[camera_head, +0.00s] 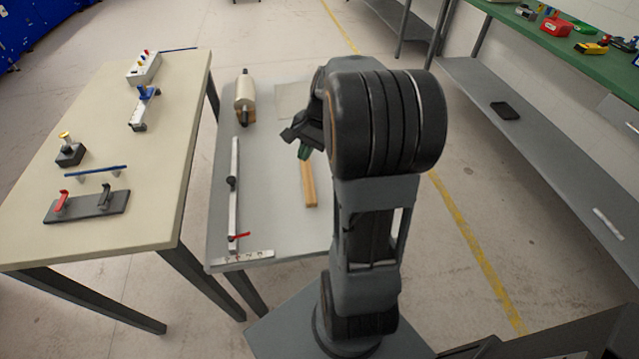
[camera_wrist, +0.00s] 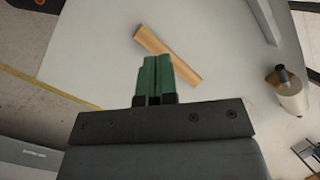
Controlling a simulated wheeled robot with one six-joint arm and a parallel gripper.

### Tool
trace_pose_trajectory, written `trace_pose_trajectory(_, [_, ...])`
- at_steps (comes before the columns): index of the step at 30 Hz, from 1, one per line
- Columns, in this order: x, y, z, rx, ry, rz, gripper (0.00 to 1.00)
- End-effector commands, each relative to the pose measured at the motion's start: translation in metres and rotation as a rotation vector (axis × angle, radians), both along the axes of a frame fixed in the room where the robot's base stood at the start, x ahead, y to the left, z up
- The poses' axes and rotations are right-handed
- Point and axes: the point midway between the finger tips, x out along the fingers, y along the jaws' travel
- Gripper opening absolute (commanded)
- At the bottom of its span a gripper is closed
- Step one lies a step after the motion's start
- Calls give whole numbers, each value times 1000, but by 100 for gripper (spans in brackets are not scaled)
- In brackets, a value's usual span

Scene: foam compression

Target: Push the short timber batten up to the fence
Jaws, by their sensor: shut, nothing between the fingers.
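The short timber batten (camera_head: 309,184) lies flat on the grey table, right of the fence with a clear gap between them. The fence (camera_head: 234,195) is a long pale metal bar with a dark knob, near the table's left side. My gripper (camera_head: 304,152) is at the far end of the batten in the head view, its green fingers shut and empty. In the wrist view the batten (camera_wrist: 168,55) lies slanted just beyond the fingertips (camera_wrist: 156,58); I cannot tell whether they touch. The fence (camera_wrist: 262,20) shows at upper right there.
A cream roller on a wooden cradle (camera_head: 245,98) stands at the table's far left; it also shows in the wrist view (camera_wrist: 289,88). A marked metal strip (camera_head: 243,257) lies at the near edge. A cream table (camera_head: 150,190) with fixtures stands left. The surface between batten and fence is clear.

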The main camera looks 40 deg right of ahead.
Motion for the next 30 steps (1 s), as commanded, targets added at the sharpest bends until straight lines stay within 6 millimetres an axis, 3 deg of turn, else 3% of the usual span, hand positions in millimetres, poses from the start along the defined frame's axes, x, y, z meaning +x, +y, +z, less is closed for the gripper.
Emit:
trace_pose_trajectory(1, [5,-29,-25,68,41,-124,0])
trace_pose_trajectory(6, [11,-102,-75,276,138,-465,0])
trace_pose_trajectory(9, [7,-134,-99,375,176,-607,0])
trace_pose_trajectory(13, [1,-162,-121,463,204,-727,0])
trace_pose_trajectory(16, [-2,-173,-132,503,217,-778,0])
trace_pose_trajectory(20, [-2,-173,-143,525,224,-805,0])
trace_pose_trajectory(30, [17,-133,-186,525,226,-803,0])
